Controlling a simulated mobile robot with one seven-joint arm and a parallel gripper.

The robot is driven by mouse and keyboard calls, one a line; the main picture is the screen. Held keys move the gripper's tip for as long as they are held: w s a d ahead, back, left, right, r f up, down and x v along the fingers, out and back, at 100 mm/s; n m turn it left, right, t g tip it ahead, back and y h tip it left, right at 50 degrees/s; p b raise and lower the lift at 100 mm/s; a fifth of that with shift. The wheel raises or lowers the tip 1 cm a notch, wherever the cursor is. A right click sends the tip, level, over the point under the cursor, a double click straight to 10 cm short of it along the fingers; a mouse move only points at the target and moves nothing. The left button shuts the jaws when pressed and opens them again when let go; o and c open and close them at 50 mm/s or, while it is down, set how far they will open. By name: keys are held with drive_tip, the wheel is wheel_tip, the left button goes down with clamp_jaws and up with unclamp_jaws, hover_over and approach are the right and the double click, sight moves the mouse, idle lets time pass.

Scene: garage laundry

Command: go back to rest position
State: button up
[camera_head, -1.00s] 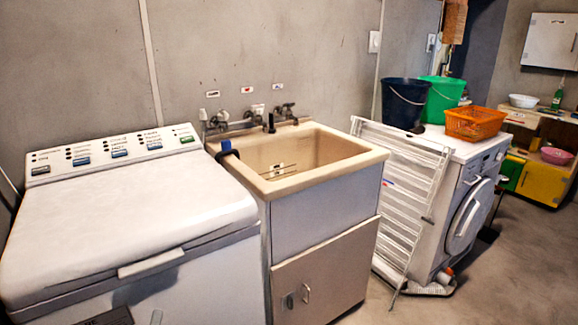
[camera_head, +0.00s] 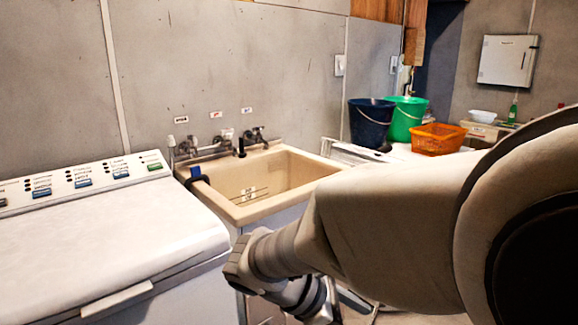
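My arm comes in from the right edge and reaches across the lower middle of the head view, in front of the sink cabinet. Its far end bends down near the bottom edge. My gripper's fingers do not show, so I cannot see whether it holds anything. The beige sink (camera_head: 262,180) stands behind the arm. The white top-loading washer (camera_head: 95,235) is at the left with its lid shut.
A dark blue bucket (camera_head: 370,125), a green bucket (camera_head: 404,122) and an orange basket (camera_head: 437,139) stand on the front-loading machine, now mostly hidden by my arm. Taps (camera_head: 222,138) are on the wall. A white wall cabinet (camera_head: 506,61) hangs at the back right.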

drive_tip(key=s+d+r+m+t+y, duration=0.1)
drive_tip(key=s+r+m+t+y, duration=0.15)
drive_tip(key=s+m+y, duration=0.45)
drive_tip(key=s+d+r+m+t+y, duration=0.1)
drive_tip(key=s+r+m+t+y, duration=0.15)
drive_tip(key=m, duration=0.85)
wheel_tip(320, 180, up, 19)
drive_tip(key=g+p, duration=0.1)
drive_tip(key=p, duration=1.7)
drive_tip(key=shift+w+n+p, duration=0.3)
drive_tip(key=shift+p, duration=0.05)
